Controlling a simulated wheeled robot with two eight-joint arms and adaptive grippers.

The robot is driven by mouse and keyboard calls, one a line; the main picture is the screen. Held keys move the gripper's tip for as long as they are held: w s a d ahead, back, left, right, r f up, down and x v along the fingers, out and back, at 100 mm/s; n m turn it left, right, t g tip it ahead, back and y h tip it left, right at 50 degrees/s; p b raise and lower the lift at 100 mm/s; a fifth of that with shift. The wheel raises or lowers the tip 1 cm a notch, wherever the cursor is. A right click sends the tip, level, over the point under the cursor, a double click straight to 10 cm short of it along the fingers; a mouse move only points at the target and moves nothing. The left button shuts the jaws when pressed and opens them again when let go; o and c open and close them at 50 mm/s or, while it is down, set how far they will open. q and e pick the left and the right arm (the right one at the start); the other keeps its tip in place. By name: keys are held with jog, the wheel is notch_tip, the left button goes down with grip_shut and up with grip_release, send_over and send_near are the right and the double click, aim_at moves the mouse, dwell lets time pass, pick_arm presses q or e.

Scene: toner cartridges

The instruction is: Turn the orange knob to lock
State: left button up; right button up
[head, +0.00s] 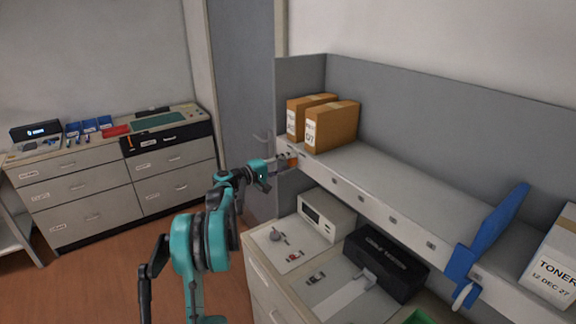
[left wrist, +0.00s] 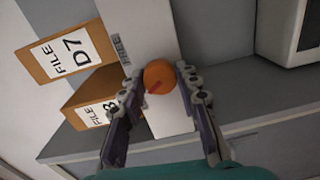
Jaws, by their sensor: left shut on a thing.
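The orange knob (head: 293,160) sits at the far left end of the grey shelf's front in the head view. In the left wrist view the round orange knob (left wrist: 159,74) is on a white plate (left wrist: 150,30), with a red mark pointing down and left. A label reading "FREE" (left wrist: 118,47) is on the plate's left side. My left gripper (head: 283,163) is at the knob, with one finger on each side of it. It also shows in the left wrist view (left wrist: 158,80), shut on the knob. My right gripper is not in view.
Two brown file boxes (head: 331,127) stand on the shelf (head: 385,180) just right of the knob. Below are a white device (head: 325,214) and a black printer-like box (head: 385,262). A blue bracket (head: 490,235) and a toner box (head: 555,265) are at right. Drawers (head: 90,205) stand at left.

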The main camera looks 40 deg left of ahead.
pick_arm(q)
jog(key=shift+n, duration=1.1)
jog(key=o, duration=1.2)
jog(key=shift+a, duration=0.1)
jog(key=shift+c, duration=0.2)
jog(key=shift+s, duration=0.15)
jog(key=v, duration=1.2)
jog(key=shift+f, duration=0.1)
